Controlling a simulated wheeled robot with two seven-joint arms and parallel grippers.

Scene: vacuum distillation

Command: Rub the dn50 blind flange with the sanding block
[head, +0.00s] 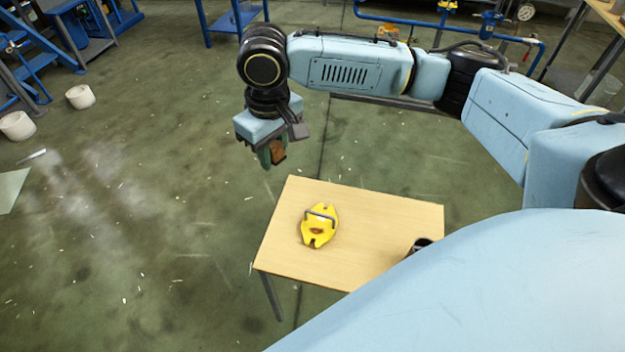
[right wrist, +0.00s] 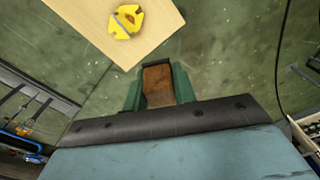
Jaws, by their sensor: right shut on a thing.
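My right gripper (head: 272,155) hangs in the air just beyond the table's far left corner. It is shut on a brown sanding block (head: 278,152), which also shows between the green fingers in the right wrist view (right wrist: 158,86). A yellow piece with notched edges (head: 312,239) lies on the table, with a grey bar or handle across it and a rusty brown patch at its middle. It also shows in the right wrist view (right wrist: 120,31), apart from the gripper. I cannot tell whether it is the blind flange or a holder for it. My left gripper is not in view.
The small wooden table (head: 384,220) has bare room around the yellow piece. A dark round object (head: 420,244) stands at its right edge, partly hidden by my body. White buckets (head: 80,97) and blue frames stand far off on the floor.

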